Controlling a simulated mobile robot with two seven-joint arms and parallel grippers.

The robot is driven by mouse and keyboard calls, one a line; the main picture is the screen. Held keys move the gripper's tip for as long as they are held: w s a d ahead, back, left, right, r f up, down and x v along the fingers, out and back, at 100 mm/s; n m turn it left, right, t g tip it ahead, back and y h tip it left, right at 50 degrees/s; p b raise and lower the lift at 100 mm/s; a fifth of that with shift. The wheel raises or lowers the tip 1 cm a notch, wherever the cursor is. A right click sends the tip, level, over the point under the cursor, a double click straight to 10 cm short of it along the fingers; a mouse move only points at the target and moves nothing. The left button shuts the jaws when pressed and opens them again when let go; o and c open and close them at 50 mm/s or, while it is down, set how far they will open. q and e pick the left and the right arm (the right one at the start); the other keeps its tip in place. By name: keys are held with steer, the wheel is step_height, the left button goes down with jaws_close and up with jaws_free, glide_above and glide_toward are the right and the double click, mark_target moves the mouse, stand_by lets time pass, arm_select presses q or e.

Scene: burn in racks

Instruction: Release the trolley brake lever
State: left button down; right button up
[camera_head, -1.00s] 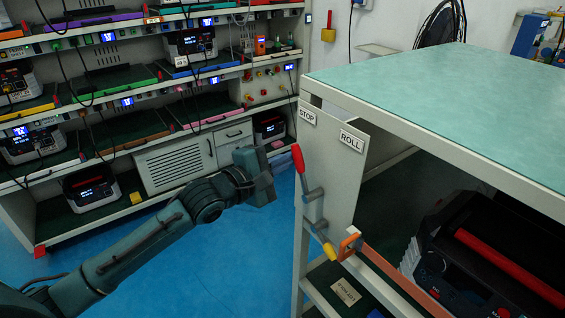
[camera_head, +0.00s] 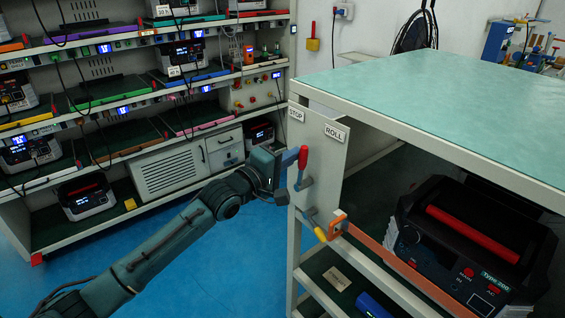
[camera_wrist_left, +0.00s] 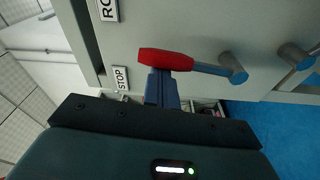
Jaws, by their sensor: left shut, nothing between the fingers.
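The trolley brake lever (camera_head: 303,157) has a red grip on a grey-blue arm and stands nearly upright on the trolley's end panel (camera_head: 325,165). The STOP label (camera_head: 296,115) and ROLL label (camera_head: 335,133) are above it. My left gripper (camera_head: 285,160) is shut and empty, at the STOP side of the red grip, against or very near it. In the left wrist view the red grip (camera_wrist_left: 165,60) crosses just beyond the closed fingertips (camera_wrist_left: 162,85); I cannot tell whether they touch. My right gripper is not in view.
An orange latch (camera_head: 338,222) and a yellow-tipped lever (camera_head: 320,234) sit below the brake lever. The trolley's green top (camera_head: 440,90) overhangs at right, with a Type 200 unit (camera_head: 470,245) beneath. Equipment racks (camera_head: 130,110) stand behind; blue floor (camera_head: 220,265) is open between.

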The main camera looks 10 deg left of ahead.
mark_target(300, 164)
arm_select(q)
steer(key=d+m, duration=0.1)
steer(key=s+m, duration=0.1)
steer(key=shift+s+d+f+m+p, duration=0.1)
steer(key=shift+d+m+p, duration=0.25)
steer(key=shift+d+m, duration=0.05)
steer(key=shift+s+d+f+m+h, duration=0.1)
steer(key=shift+s+d+m+h, duration=0.15)
steer(key=shift+m, duration=0.35)
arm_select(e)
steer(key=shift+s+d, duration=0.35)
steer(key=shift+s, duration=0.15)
arm_select(q)
steer(key=shift+d, duration=0.1)
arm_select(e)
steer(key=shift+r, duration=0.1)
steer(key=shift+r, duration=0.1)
